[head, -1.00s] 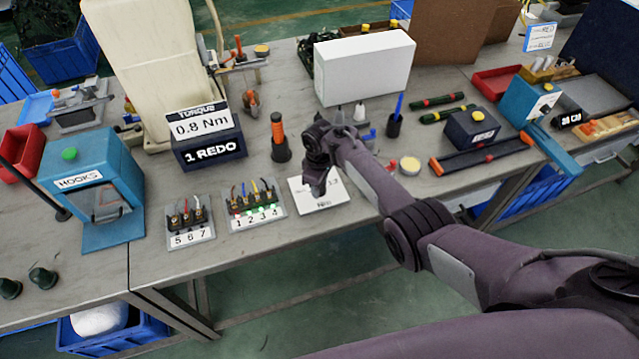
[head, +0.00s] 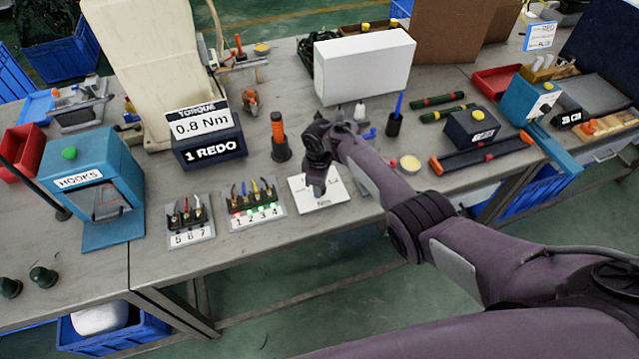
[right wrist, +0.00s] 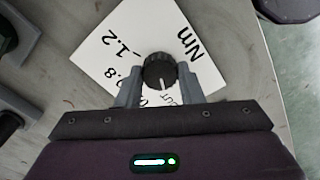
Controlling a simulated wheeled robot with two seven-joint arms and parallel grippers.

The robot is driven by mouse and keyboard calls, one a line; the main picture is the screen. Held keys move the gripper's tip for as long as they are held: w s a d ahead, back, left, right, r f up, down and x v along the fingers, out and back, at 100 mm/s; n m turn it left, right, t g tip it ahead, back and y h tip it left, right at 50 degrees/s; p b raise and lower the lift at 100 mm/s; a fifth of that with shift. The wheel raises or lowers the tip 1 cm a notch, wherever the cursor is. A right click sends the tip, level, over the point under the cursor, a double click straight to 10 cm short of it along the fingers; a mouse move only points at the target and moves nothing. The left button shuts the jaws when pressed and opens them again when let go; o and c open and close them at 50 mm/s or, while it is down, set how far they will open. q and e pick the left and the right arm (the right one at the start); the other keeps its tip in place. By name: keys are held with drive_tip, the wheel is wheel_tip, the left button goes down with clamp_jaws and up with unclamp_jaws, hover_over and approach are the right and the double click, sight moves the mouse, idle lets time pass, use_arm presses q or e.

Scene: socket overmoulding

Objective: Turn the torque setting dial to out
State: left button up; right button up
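The torque setting dial is a round black knob (right wrist: 160,72) with a white pointer line, on a white plate (right wrist: 105,58) printed with Nm, 1.2, 0.8 and OUT. In the right wrist view the pointer faces down, towards the partly covered OUT mark. My right gripper (right wrist: 160,80) has one grey finger on each side of the knob, close against it. In the head view my right gripper (head: 318,188) points down over the plate (head: 325,200) and hides the knob. My left gripper is not in view.
A sign reading TORQUE 0.8 Nm and 1 REDO (head: 208,135) stands behind left. Small connector holders (head: 257,208) sit left of the plate, an orange-handled tool (head: 279,140) behind it. A white box (head: 362,65) is farther back. The bench's front edge is close.

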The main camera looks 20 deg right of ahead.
drive_tip(key=o, duration=0.5)
wheel_tip(320, 180, up, 8)
drive_tip(key=shift+f+p, duration=0.1)
drive_tip(key=shift+p, duration=0.55)
